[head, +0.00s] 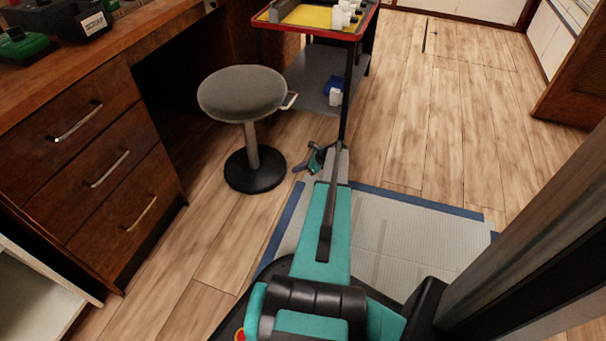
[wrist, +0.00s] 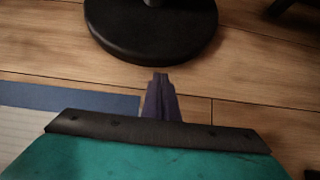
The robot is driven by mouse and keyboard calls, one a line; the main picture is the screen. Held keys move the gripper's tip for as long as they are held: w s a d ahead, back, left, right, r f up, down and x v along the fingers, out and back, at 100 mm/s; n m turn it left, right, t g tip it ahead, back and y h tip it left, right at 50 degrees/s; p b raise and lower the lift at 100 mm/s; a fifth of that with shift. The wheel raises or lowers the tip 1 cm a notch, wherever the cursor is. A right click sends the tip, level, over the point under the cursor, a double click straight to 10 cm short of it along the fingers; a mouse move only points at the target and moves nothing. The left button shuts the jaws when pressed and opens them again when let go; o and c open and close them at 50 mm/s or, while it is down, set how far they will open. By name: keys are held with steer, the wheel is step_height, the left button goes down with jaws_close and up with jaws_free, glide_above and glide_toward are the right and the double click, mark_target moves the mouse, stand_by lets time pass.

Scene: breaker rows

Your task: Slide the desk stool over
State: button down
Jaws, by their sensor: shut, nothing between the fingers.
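The desk stool (head: 242,94) stands upright on the wood floor in front of the desk opening. In the wrist view the base (wrist: 152,30) lies just beyond my shut, empty fingertips (wrist: 160,76). The seat is out of the wrist view.
A wooden desk (head: 110,140) with drawers is at the left. A red-rimmed cart (head: 318,33) with a grey lower shelf stands behind and right of the stool. A pale mat (head: 400,232) with blue edging lies under my arm. Open floor (head: 440,120) extends at the back right.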

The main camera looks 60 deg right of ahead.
steer(key=shift+w+a+b, duration=0.2)
steer(key=shift+w+b, duration=0.05)
steer(key=shift+w, duration=0.35)
steer(key=shift+w+a+b, duration=0.15)
steer(key=shift+w+b, duration=0.1)
steer(key=shift+w, duration=0.35)
steer(key=shift+w, duration=0.15)
